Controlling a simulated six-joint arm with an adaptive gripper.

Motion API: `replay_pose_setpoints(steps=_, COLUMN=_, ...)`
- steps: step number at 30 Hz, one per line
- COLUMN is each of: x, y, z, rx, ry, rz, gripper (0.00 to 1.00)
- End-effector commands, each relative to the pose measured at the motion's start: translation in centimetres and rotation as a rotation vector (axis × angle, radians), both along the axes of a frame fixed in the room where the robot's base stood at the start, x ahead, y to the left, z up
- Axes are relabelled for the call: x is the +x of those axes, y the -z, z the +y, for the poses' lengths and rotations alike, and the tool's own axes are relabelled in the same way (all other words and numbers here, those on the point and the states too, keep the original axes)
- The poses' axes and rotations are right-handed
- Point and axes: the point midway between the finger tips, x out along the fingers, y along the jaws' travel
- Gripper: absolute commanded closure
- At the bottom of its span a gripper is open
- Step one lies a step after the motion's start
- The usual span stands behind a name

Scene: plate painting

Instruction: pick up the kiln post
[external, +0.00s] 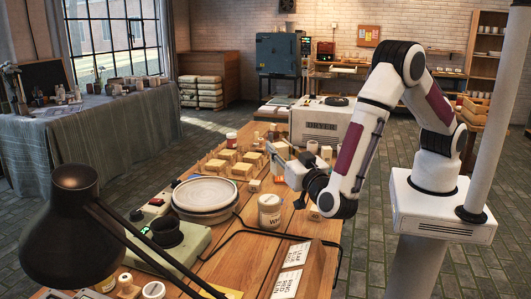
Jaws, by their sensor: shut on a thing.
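My gripper (281,158) is over the wooden worktable (262,262), near its right edge and pointing toward the back left. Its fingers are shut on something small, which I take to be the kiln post. The post is mostly hidden by the fingers and too small to make out clearly. I cannot tell whether it is clear of the tabletop.
Several pale wooden blocks (228,156) stand left of my gripper. A stack of plates (205,196), a labelled white jar (270,211) and a green-grey device (165,240) are nearer. A white box-like machine (320,126) stands behind. A black lamp (78,215) fills the left foreground.

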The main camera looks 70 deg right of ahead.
Motion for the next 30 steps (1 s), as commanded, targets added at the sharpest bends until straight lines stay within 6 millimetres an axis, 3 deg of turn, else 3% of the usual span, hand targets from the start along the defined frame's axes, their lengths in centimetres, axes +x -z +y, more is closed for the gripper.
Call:
replay_pose_setpoints(steps=22, x=0.0, y=-0.6, z=0.0, rx=-0.001, ry=0.001, rz=-0.001, gripper=1.00)
replay_pose_setpoints(steps=30, x=0.4, y=-1.4, z=-1.4, rx=0.000, ry=0.001, rz=0.000, gripper=1.00)
